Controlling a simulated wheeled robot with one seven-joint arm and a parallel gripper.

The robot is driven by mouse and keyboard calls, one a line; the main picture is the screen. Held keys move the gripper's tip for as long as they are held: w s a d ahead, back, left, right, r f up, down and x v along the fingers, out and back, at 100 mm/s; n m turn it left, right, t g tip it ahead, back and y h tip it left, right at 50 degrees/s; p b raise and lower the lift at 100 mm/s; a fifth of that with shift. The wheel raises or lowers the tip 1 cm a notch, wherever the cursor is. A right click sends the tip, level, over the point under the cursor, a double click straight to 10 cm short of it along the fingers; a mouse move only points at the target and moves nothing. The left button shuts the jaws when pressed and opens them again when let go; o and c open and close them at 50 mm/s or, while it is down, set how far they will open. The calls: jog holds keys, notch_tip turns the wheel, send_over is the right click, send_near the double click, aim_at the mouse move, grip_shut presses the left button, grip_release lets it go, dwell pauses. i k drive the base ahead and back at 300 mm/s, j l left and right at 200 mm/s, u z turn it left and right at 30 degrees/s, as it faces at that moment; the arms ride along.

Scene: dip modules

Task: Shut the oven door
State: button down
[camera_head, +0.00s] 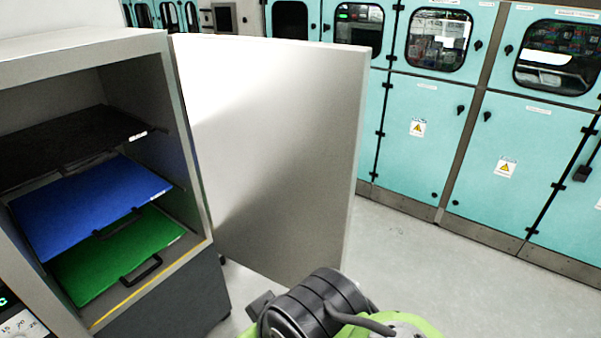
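The oven (85,47) stands at the left with its front open. Its door (277,150) is a flat pale grey panel, hinged at the right side of the opening and swung wide out to the right. Inside the oven are a black tray (62,147), a blue tray (85,205) and a green tray (118,258), one above another, with dark handles at the front. The dark end of my arm, with my gripper (262,304), shows at the bottom middle, in front of the door's lower edge in the picture. Its fingers cannot be made out, and I cannot tell whether it touches the door.
A control panel (22,325) with a dial shows at the bottom left. A dark grey base (185,298) stands below the oven. Turquoise cabinets (425,140) with windows line the back and right. The pale floor (430,270) between the door and the cabinets is clear.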

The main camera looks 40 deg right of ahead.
aim_at(274, 126)
jog(key=l+u, duration=0.15)
jog(key=l, duration=0.25)
jog(key=k+l+u, duration=0.15)
jog(key=l, duration=0.25)
jog(key=l+u, duration=0.15)
jog(key=l, duration=0.25)
jog(key=k+l+u, duration=0.15)
jog(key=l, duration=0.25)
jog(key=l+u, duration=0.15)
jog(key=l, duration=0.2)
jog(key=k+l+u, duration=0.15)
jog(key=l, duration=0.2)
jog(key=k+l+u, duration=0.1)
jog(key=l, duration=0.25)
jog(key=l+u, duration=0.4)
jog(key=l, duration=0.6)
jog(key=i+u, duration=0.1)
jog(key=u, duration=1.25)
